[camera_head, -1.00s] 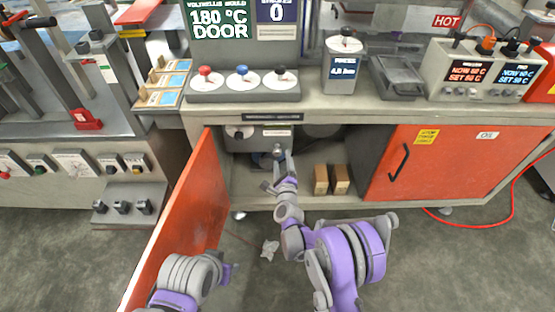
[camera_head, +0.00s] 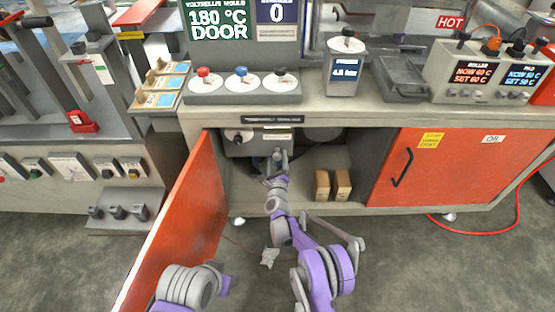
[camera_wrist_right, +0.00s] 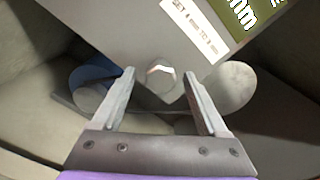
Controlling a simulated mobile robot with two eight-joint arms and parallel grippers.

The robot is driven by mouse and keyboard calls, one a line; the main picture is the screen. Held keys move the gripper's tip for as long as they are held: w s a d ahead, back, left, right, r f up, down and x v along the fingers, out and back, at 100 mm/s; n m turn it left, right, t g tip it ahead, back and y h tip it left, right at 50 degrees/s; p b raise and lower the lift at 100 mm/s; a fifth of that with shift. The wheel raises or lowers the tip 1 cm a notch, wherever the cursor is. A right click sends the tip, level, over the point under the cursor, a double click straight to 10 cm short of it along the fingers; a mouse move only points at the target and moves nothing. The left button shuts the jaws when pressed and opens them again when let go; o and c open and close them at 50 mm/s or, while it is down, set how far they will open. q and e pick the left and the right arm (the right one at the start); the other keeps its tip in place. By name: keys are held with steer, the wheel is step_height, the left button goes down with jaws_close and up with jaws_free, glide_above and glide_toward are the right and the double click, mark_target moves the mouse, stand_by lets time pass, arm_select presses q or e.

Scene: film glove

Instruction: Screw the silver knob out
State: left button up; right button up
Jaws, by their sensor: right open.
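A small silver faceted knob (camera_wrist_right: 161,75) sits on the lower part of a grey box (camera_wrist_right: 150,35) in the right wrist view. My right gripper (camera_wrist_right: 160,88) is open, and the knob appears between its fingertips; I cannot tell whether they touch it. In the head view the box (camera_head: 245,149) is inside the open cabinet. My right gripper (camera_head: 278,160) reaches in at its lower edge and hides the knob there. My left arm shows at the lower left by the door, but its jaws cannot be made out.
An open orange door (camera_head: 185,235) stands left of my right arm. Two small brown blocks (camera_head: 332,185) are on the cabinet floor to the right. The counter edge (camera_head: 400,118) runs above the opening. Rounded shapes (camera_wrist_right: 230,87) flank the knob in the wrist view.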

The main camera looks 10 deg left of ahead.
steer(key=shift+w, duration=0.35)
jaws_close()
stand_by(0.3)
